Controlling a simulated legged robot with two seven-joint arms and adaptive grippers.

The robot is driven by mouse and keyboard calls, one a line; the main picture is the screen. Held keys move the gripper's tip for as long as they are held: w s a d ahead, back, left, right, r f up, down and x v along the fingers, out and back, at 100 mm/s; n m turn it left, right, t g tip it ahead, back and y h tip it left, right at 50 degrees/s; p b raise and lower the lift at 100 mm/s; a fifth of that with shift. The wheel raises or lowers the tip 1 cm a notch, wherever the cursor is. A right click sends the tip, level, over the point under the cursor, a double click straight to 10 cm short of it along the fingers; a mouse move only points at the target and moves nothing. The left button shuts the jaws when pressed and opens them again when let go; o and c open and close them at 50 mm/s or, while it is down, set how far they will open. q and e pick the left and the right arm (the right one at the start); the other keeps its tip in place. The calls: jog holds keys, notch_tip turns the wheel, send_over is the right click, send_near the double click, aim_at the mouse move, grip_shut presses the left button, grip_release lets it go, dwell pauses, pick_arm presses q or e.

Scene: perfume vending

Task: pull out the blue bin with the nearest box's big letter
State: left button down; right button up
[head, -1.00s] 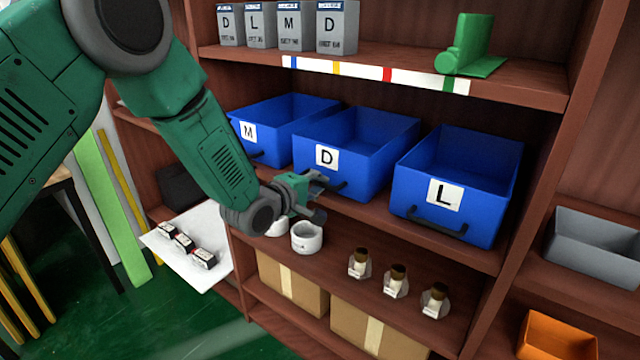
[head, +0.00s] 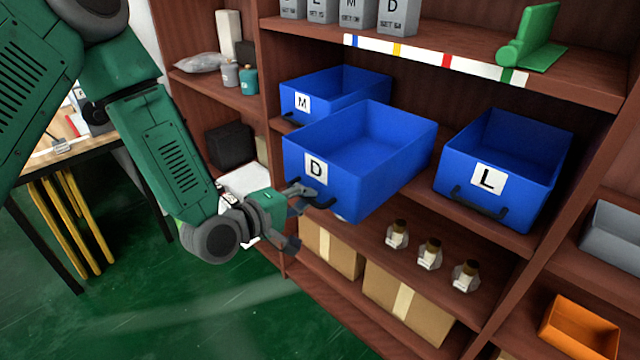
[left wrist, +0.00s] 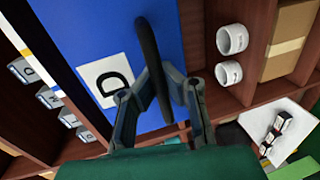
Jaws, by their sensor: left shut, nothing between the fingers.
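The blue bin labelled D (head: 347,188) sticks out over the shelf's front edge, beyond the M bin (head: 330,97) and L bin (head: 525,165). Its D label and black handle (left wrist: 147,50) fill much of the left wrist view. My left gripper (head: 297,216) is at that handle, its fingers on either side of it in the left wrist view (left wrist: 163,98); it is shut with nothing held. Grey lettered boxes stand on the upper shelf; the rightmost, a D box (head: 397,16), is cut off at the top. My right gripper is not in view.
Several small bottles (head: 430,255) stand on the shelf below the bins, with cardboard boxes (head: 408,300) lower down. White cups (left wrist: 231,40) show in the left wrist view. A green object (head: 530,38) lies on the upper shelf. An orange bin (head: 578,328) is at lower right.

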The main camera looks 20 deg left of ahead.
pick_arm(q)
jog(key=shift+s+a+f, duration=0.1)
jog(key=shift+s, duration=0.3)
jog(key=c, duration=1.6)
grip_release()
jog(key=shift+w, duration=0.1)
jog(key=v, duration=0.7)
